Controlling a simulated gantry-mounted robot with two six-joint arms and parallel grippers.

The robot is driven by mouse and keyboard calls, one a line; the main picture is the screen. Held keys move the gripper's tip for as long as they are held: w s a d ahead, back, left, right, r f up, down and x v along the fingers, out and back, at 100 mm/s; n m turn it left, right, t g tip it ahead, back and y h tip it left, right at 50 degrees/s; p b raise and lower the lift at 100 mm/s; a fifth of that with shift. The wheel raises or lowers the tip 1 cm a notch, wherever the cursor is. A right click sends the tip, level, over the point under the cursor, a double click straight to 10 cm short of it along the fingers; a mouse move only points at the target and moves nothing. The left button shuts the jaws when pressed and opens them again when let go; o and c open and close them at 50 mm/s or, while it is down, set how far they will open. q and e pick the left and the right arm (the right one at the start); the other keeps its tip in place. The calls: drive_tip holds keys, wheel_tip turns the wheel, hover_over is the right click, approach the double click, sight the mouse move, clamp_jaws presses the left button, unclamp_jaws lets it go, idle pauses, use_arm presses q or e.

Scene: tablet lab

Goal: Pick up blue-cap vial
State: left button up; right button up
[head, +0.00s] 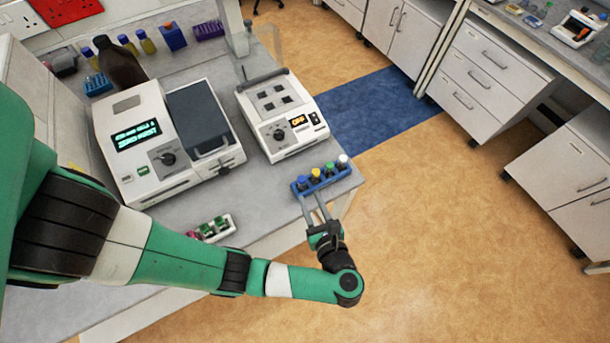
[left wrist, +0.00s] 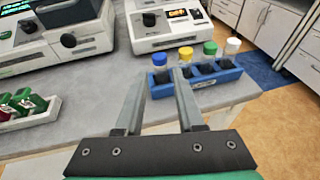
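The blue-cap vial (head: 302,180) stands upright at the left end of a blue rack (head: 328,182) on the bench. In the left wrist view the blue-cap vial (left wrist: 159,61) shows between my fingertips, beyond them. The rack (left wrist: 214,77) also holds a yellow-cap vial (left wrist: 185,58), a green-cap vial (left wrist: 210,54) and a white-cap vial (left wrist: 232,48). My left gripper (head: 311,196) is open and empty at the rack's near side. Its two fingers (left wrist: 160,77) point toward the blue-cap vial. Whether a fingertip touches the rack I cannot tell. My right gripper is not in view.
A device with a dial (head: 280,118) stands behind the rack, and a larger device with a green display (head: 140,140) stands to the left. A white holder with red and green tubes (head: 212,229) is left of my gripper. The bench edge is close on the right.

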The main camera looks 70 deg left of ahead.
sight(301, 177)
use_arm(q)
drive_tip(key=a+f+b, duration=0.1)
drive_tip(key=f+b, duration=0.1)
drive_tip(key=b, duration=0.2)
drive_tip(key=shift+a+b, duration=0.35)
drive_tip(key=a, duration=0.4)
drive_tip(key=shift+r+p, duration=0.1)
drive_tip(key=shift+p, duration=0.3)
drive_tip(key=shift+x, duration=2.85)
clamp_jaws()
